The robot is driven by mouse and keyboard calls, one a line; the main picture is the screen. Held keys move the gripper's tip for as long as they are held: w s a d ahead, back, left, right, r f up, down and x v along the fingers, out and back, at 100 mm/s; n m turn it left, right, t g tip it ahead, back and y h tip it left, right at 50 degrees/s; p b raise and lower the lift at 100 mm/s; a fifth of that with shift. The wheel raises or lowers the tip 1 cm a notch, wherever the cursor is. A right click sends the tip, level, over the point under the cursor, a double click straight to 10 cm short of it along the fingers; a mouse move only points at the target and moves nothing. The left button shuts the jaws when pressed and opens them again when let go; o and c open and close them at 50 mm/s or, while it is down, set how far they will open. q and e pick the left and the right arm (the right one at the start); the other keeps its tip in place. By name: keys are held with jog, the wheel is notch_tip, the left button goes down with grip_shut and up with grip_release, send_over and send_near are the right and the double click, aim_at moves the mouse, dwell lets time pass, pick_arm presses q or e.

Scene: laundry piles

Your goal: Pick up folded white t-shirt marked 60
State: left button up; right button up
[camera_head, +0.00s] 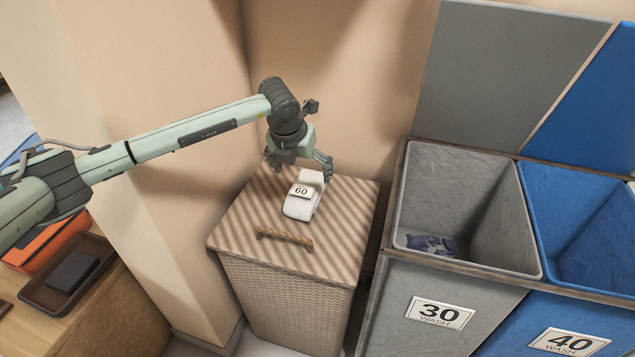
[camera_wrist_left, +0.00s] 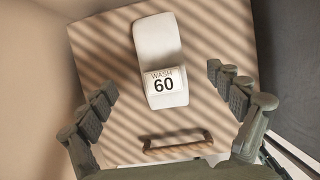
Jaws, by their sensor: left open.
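The folded white t-shirt (camera_head: 303,205) lies on the striped-shaded lid of a wicker hamper (camera_head: 280,228), with a tag reading 60 on it. In the left wrist view the t-shirt (camera_wrist_left: 157,42) lies lengthwise between the finger lines, its WASH 60 tag toward the near end. My left gripper (camera_head: 299,165) is open, pointing down above the far part of the lid, just behind and above the t-shirt. In the left wrist view its fingers (camera_wrist_left: 164,97) are spread wide on either side, with nothing between them in grip. My right gripper is not in view.
The hamper lid has a rope-like handle (camera_head: 284,238) in front of the t-shirt. To the right stand a grey bin (camera_head: 440,312) marked 30, with a blue-and-white cloth inside, and a blue bin (camera_head: 590,318) marked 40. The wall is close behind. A brown tray (camera_head: 68,275) sits at left.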

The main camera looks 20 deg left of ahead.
aim_at(305, 184)
pick_arm(q)
jog(key=shift+w+f, duration=0.2)
jog(key=shift+f, duration=0.2)
jog(key=x, duration=0.6)
jog(key=shift+s+f, duration=0.2)
jog(key=shift+s, duration=0.05)
jog(key=shift+f, duration=0.15)
jog(key=shift+w, duration=0.1)
jog(key=shift+c, duration=0.6)
jog(key=c, duration=1.2)
jog(key=shift+c, duration=0.2)
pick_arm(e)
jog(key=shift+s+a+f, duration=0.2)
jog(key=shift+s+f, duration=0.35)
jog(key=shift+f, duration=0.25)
